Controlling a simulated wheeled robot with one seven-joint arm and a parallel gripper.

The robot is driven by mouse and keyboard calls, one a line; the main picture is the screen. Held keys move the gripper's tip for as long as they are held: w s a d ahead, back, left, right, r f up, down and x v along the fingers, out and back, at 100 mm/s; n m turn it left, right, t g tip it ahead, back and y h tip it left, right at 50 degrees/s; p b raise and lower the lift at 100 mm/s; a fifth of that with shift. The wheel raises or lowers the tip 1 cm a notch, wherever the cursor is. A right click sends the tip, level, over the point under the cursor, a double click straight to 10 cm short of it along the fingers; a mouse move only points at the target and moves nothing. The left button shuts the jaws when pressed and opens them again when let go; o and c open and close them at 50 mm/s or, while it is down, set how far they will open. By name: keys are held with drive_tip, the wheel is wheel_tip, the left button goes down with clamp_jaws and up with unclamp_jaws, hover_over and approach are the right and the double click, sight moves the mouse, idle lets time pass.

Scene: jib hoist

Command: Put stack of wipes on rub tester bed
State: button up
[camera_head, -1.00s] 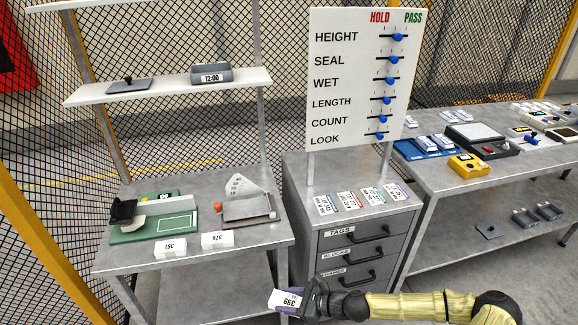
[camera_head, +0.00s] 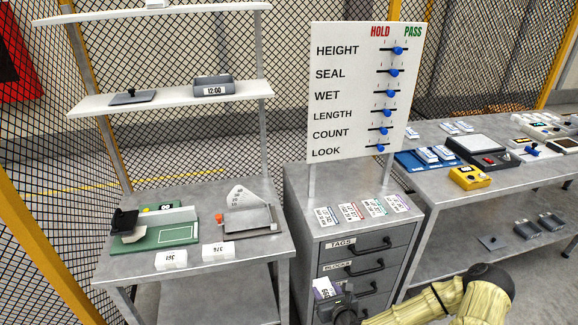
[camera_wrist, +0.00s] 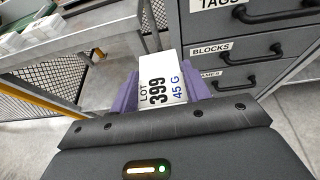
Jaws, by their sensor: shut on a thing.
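My gripper (camera_head: 340,300) is low in front of the drawer cabinet in the head view, with purple fingers shut on a white stack of wipes (camera_wrist: 162,78). The stack's label reads "LOT 399 45 G" in the wrist view. The rub tester is not clearly identifiable. On the left table stand a green device (camera_head: 160,232) with a black block at its left end, and a grey device (camera_head: 248,218) with an orange knob and a fan-shaped scale. Two white labelled stacks, 361 (camera_head: 171,260) and 376 (camera_head: 218,251), lie at that table's front edge.
The drawer cabinet (camera_wrist: 235,50) is close ahead of my gripper, with protruding black handles. A HOLD/PASS slider board (camera_head: 365,90) stands on it above several tags. The right table (camera_head: 480,190) holds several devices. A shelf (camera_head: 170,97) hangs over the left table.

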drive_tip(key=d+r+m+h, duration=0.3)
drive_tip(key=d+r, duration=0.1)
drive_tip(key=shift+w+t+h, duration=0.25)
drive_tip(key=shift+t+h, duration=0.05)
drive_tip(key=shift+h, duration=0.1)
drive_tip(key=shift+f, duration=0.1)
drive_tip(key=s+f, duration=0.4)
drive_tip(key=f, duration=0.1)
drive_tip(key=shift+s+a+f, duration=0.1)
drive_tip(key=shift+s+f, duration=0.1)
drive_tip(key=shift+f, duration=0.05)
drive_tip(key=shift+w, duration=0.1)
